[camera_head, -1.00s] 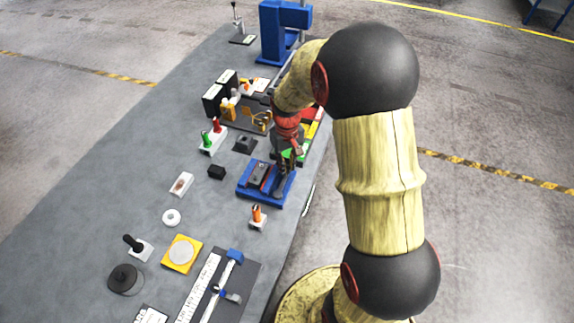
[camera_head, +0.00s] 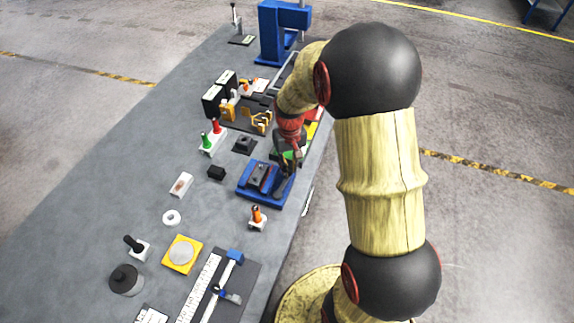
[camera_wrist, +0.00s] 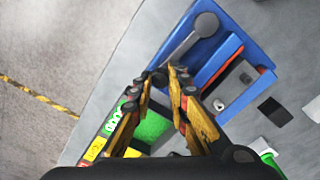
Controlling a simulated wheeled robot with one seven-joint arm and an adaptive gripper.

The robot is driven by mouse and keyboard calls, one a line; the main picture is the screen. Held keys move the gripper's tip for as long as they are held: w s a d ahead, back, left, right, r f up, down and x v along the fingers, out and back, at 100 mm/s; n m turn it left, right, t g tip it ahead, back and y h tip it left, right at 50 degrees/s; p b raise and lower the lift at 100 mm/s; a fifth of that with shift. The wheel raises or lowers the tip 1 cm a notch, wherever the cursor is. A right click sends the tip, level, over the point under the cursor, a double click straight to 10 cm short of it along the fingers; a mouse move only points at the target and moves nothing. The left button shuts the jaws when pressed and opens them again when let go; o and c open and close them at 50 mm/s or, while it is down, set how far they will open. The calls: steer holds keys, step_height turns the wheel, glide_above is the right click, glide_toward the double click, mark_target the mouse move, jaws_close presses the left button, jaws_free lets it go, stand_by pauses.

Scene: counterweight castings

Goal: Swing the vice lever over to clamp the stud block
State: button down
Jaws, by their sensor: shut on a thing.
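The blue vice (camera_head: 263,198) sits near the right edge of the bench, and it fills the upper right of the wrist view (camera_wrist: 222,47). The grey stud block (camera_wrist: 238,86) lies in its channel beside a red strip; the block also shows in the head view (camera_head: 259,177). The grey vice lever (camera_wrist: 188,44) runs from a round pivot down-left towards my fingertips. My gripper (camera_wrist: 160,76) is shut on the lever's end, which the fingertips mostly hide. In the head view my gripper (camera_head: 288,166) is over the vice's right side, partly hidden by my arm.
A green-topped item (camera_wrist: 152,128) lies under my fingers beside the vice. The bench's right edge is close.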

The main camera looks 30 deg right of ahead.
steer(key=s+m, duration=0.1)
steer(key=s+d+m+p, duration=0.1)
steer(key=m, duration=0.1)
steer(key=shift+s+r, duration=0.1)
steer(key=shift+s, duration=0.15)
steer(key=s+m+p, duration=0.1)
steer(key=m, duration=0.1)
steer(key=s+m+p, duration=0.1)
steer(key=s+m, duration=0.1)
steer(key=m, duration=0.1)
steer(key=shift+s+d, duration=0.1)
steer(key=shift+s, duration=0.15)
steer(key=s+m, duration=0.1)
steer(key=s+m+p, duration=0.1)
steer(key=m, duration=0.1)
steer(key=shift+s+a, duration=0.25)
steer(key=shift+a, duration=0.15)
steer(key=shift+s+a+m+p, duration=0.2)
steer(key=shift+s+a+m, duration=0.25)
steer(key=shift+m, duration=0.45)
steer(key=shift+s+a+m+p, duration=0.2)
steer(key=shift+s+m, duration=0.3)
steer(key=shift+m, duration=0.4)
steer(key=shift+a, duration=0.1)
steer(key=c, duration=1.7)
jaws_free()
step_height(320, 180, up, 12)
steer(key=shift+f, duration=0.1)
